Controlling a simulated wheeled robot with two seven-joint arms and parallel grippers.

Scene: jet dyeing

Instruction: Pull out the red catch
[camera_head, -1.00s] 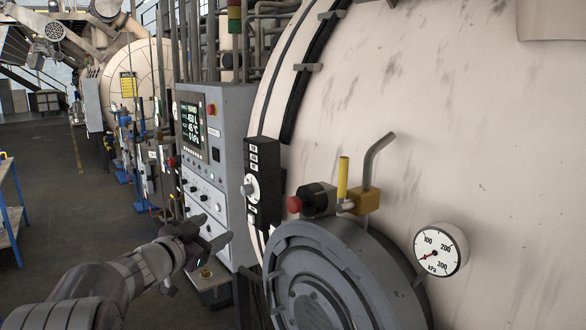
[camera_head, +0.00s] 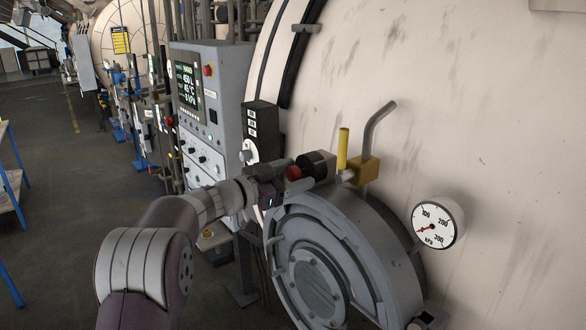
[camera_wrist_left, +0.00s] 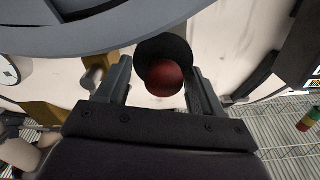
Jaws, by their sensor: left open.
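The red catch (camera_head: 293,173) is a round red knob on a black cylinder, mounted above the grey round door (camera_head: 318,275) of the large cream vessel. My left gripper (camera_head: 283,168) is at the knob in the head view, partly overlapping it. In the left wrist view the red knob (camera_wrist_left: 165,79) sits between the two open fingers of the gripper (camera_wrist_left: 158,85), with gaps at both sides. I cannot tell how deep the knob is between the fingers. My right gripper is not in view.
A yellow handle (camera_head: 342,149) and a brass block with a bent grey pipe (camera_head: 378,125) stand right beside the catch. A pressure gauge (camera_head: 437,224) is to the right. A grey control panel (camera_head: 203,110) and a black switch box (camera_head: 262,130) are to the left.

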